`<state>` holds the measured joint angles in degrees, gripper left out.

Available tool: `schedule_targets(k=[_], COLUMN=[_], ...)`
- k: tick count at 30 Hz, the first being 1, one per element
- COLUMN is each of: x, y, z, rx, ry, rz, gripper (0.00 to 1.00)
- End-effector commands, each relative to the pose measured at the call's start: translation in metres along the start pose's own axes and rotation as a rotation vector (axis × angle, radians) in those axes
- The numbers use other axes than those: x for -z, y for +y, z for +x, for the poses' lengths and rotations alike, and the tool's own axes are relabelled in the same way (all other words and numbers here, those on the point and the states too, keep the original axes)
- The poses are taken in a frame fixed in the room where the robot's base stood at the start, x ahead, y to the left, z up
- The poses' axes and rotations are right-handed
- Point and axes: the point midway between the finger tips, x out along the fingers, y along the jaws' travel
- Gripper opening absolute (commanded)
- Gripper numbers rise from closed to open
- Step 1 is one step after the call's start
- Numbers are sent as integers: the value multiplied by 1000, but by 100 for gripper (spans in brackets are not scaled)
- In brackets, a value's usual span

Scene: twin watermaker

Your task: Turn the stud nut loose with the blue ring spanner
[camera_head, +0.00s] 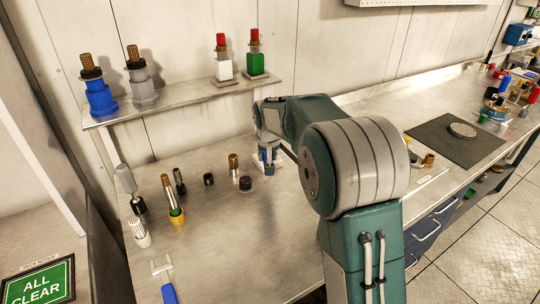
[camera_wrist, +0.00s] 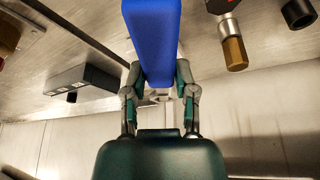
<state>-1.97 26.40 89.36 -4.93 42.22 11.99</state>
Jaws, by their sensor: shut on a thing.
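My gripper (camera_wrist: 158,78) is shut on the blue handle (camera_wrist: 152,35) of a tool, seen close up in the wrist view. The tool's working end is out of sight there, so I cannot tell whether it is a ring. In the head view my gripper (camera_head: 267,158) is small, low over the bench near the wall, with a bit of blue at it. I cannot pick out the stud nut for certain. A brass-ended fitting (camera_wrist: 235,45) and a dark round cap (camera_wrist: 298,12) show at the right of the wrist view.
Another blue-handled tool with a forked end (camera_head: 161,265) lies at the bench front. Several upright fittings, including a yellow-based one (camera_head: 176,215), stand left of my gripper. A shelf (camera_head: 180,101) bears blue, grey, white and green pieces. A dark mat (camera_head: 440,150) lies right of my arm.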

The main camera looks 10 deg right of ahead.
Motion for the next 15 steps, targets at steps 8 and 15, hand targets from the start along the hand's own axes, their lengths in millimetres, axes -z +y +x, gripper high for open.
schedule_targets(k=[8, 15], x=[-5, -11], y=[0, -3], z=[12, 25], rx=[-2, -4], ry=[0, 0], rz=[3, 1], gripper=[0, 0])
